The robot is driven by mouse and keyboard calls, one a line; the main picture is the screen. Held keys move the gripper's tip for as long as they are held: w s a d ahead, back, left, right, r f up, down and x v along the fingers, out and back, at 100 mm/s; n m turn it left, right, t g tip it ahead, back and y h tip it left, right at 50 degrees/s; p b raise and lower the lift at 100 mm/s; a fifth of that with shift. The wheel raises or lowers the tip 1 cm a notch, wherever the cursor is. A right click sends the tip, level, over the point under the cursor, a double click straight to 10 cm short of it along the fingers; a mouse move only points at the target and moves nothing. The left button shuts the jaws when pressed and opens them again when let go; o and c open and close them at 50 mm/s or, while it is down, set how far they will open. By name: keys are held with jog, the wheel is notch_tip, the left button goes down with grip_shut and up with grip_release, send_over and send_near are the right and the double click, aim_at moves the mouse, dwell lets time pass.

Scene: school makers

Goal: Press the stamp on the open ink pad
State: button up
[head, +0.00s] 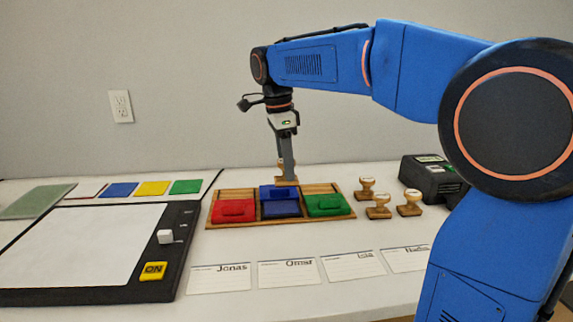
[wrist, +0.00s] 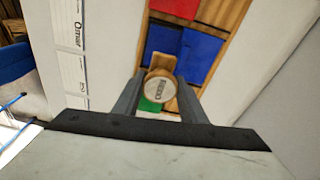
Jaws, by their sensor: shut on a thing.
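My gripper (head: 288,160) is shut on a wooden stamp (head: 280,180). In the wrist view the stamp (wrist: 159,88) sits between the two fingers, its round labelled top facing the camera. The open ink pad is blue (head: 281,208), in the middle of a wooden tray (head: 213,223), with its blue lid (head: 279,191) lying behind it. In the head view the stamp shows just behind the lid; its height above the tray is unclear. In the wrist view, blue surfaces (wrist: 199,55) lie beyond and beside the stamp. The stamp's base is partly hidden.
A closed red pad (head: 234,211) and a closed green pad (head: 324,205) flank the blue one. Three stamps (head: 378,207) stand right of the tray, near a black device (head: 433,178). Name cards (head: 288,273) lie in front. A black-framed white board (head: 85,245) is at left.

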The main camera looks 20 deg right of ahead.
aim_at(280, 179)
jog(key=shift+a, duration=0.75)
jog(key=shift+f, duration=2.9)
jog(key=shift+f, duration=0.7)
jog(key=shift+r, duration=2.55)
